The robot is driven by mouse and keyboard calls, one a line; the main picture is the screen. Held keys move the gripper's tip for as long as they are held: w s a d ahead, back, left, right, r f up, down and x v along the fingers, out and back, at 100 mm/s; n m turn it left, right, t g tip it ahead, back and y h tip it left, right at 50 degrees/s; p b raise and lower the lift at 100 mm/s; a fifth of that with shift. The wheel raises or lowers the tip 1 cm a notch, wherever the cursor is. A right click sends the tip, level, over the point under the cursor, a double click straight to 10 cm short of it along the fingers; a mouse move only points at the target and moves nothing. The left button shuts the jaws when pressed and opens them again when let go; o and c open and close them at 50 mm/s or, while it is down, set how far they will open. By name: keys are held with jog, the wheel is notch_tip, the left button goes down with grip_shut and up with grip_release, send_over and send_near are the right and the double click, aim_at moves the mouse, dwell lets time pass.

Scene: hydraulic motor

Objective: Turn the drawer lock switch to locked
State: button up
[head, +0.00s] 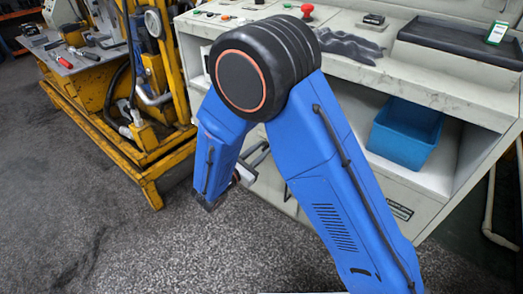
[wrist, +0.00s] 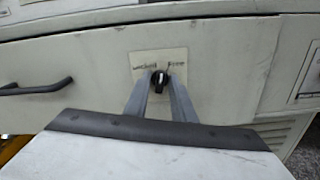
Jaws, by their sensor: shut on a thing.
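The drawer lock switch (wrist: 159,80) is a small black knob with a white mark, on a pale label plate (wrist: 178,62) on the drawer front. The label has a word on the left that looks like "locked" and a fainter word on the right that I cannot read surely. The white mark stands about upright. My gripper (wrist: 160,84) is in front of the switch with its two grey fingers on either side of the knob, shut on it. In the head view my blue arm hides the switch and the fingers.
A black drawer handle (wrist: 38,88) is to the left of the switch. The head view shows the pale cabinet with a blue bin (head: 403,134) on its open shelf, and a yellow machine frame (head: 160,130) at left. Speckled floor (head: 120,235) is clear in front.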

jog(key=n, duration=0.5)
jog(key=shift+n, duration=0.3)
jog(key=n, duration=0.5)
jog(key=shift+n, duration=0.4)
jog(key=o, duration=0.7)
jog(key=shift+s+a, duration=0.1)
jog(key=shift+a, duration=0.05)
jog(key=v, duration=1.7)
jog(key=shift+f, duration=0.1)
